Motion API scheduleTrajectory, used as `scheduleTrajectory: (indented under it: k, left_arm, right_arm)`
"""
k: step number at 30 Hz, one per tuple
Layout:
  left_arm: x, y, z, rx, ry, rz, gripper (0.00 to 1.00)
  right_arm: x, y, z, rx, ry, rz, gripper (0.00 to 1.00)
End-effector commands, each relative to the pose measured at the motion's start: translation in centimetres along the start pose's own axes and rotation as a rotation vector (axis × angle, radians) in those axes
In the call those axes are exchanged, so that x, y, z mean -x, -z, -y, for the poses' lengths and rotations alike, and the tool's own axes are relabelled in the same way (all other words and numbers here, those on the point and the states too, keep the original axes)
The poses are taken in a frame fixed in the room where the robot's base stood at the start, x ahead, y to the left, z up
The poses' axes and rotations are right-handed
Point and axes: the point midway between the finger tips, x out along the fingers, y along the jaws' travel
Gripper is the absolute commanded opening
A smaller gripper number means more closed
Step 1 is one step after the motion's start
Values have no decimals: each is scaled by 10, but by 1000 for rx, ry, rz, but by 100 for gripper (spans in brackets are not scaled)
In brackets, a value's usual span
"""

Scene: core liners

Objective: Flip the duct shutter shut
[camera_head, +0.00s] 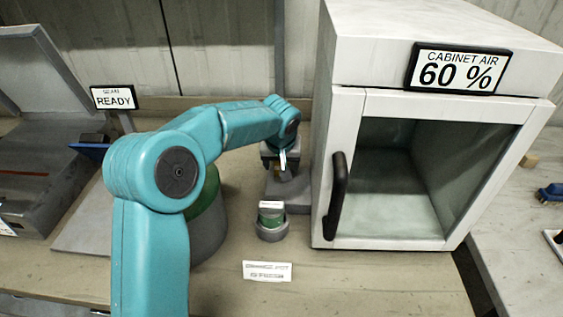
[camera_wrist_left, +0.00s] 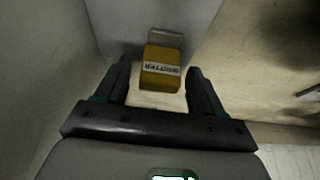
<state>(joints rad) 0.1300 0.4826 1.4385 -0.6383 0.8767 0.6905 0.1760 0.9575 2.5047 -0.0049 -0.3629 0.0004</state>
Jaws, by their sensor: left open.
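In the left wrist view, a yellow tab (camera_wrist_left: 162,72) with a dark-printed white label sits on a small grey plate (camera_wrist_left: 166,39) beside a pale grey wall. The label appears to read "SHUTTER", turned around. My left gripper (camera_wrist_left: 158,68) is open, with one dark finger on each side of the tab. Gaps show between the fingers and the tab. In the head view, my teal left arm reaches to the left side of the white cabinet (camera_head: 338,110). My right gripper is in neither view.
The cabinet has a glass door with a black handle (camera_head: 338,195) and a "60 %" sign (camera_head: 458,69). A small cup (camera_head: 271,222) with a green-banded piece stands in front of the grey stand (camera_head: 290,190). An open grey case (camera_head: 40,150) is at left. The bench front is mostly clear.

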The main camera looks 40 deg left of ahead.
Motion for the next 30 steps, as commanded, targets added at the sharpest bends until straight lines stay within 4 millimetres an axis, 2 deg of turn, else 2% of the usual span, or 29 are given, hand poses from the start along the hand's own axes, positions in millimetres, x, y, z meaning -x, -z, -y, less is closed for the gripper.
scheduleTrajectory:
  k: [5, 6, 8, 12, 17, 23, 30]
  left_arm:
    - [0, 0, 0, 0, 0, 0, 68]
    - [0, 0, 0, 0, 0, 0, 65]
    - [0, 0, 0, 0, 0, 0, 45]
    - [0, 0, 0, 0, 0, 0, 0]
    - [0, -7, -1, 0, -1, -2, 0]
    - [12, -38, -1, -1, -2, -4, 0]
    - [20, -46, 0, 0, 0, 1, 0]
  right_arm:
    - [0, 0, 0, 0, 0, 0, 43]
    - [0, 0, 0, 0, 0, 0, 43]
    - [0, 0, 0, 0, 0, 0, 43]
    - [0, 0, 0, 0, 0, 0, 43]
    - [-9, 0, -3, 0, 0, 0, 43]
    - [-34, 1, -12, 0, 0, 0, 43]
    - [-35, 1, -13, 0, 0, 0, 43]
